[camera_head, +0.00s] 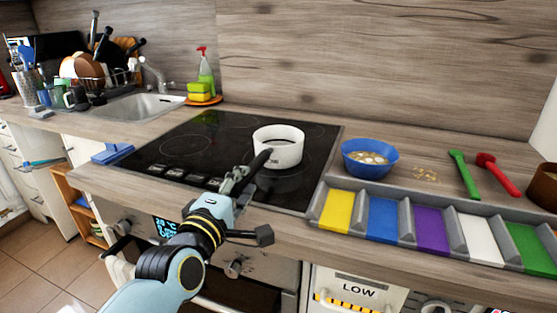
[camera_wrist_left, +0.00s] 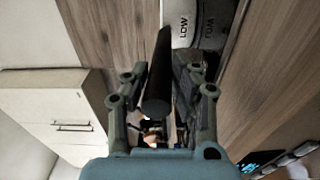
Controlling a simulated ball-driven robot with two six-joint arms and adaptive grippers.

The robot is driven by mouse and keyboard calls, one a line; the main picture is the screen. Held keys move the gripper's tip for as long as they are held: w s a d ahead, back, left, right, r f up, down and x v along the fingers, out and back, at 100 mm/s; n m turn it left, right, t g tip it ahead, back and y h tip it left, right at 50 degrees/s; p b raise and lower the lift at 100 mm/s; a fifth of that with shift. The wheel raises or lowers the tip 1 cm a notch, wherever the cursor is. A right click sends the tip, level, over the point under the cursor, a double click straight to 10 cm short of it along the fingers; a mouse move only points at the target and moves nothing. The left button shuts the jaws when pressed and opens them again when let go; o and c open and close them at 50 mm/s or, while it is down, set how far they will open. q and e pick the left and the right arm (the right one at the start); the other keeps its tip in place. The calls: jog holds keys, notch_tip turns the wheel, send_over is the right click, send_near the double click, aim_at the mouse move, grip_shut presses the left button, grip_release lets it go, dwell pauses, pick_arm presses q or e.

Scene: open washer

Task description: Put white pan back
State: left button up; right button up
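The white pan (camera_head: 279,150) is at the right part of the black cooktop, upright. I cannot tell whether it touches the glass. Its dark handle points down-left toward my left gripper (camera_head: 236,180), at the cooktop's front. In the left wrist view the black handle (camera_wrist_left: 157,95) runs between the two fingers of my left gripper (camera_wrist_left: 160,72). A white lettered surface shows at the top of that view, beyond the handle. My right gripper is not in view.
A blue bowl (camera_head: 370,158) stands right of the cooktop (camera_head: 190,145). A grey tray with coloured compartments (camera_head: 382,220) lies in front of it. Green (camera_head: 463,172) and red (camera_head: 497,174) utensils lie behind the tray. The sink (camera_head: 140,106) is at the back left. The cooktop's left part is clear.

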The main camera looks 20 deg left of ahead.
pick_arm(q)
jog(key=o, duration=0.6)
jog(key=shift+c, duration=0.2)
jog(key=shift+f, duration=0.1)
jog(key=c, duration=0.4)
jog(key=s+b, duration=0.4)
jog(key=s, duration=0.5)
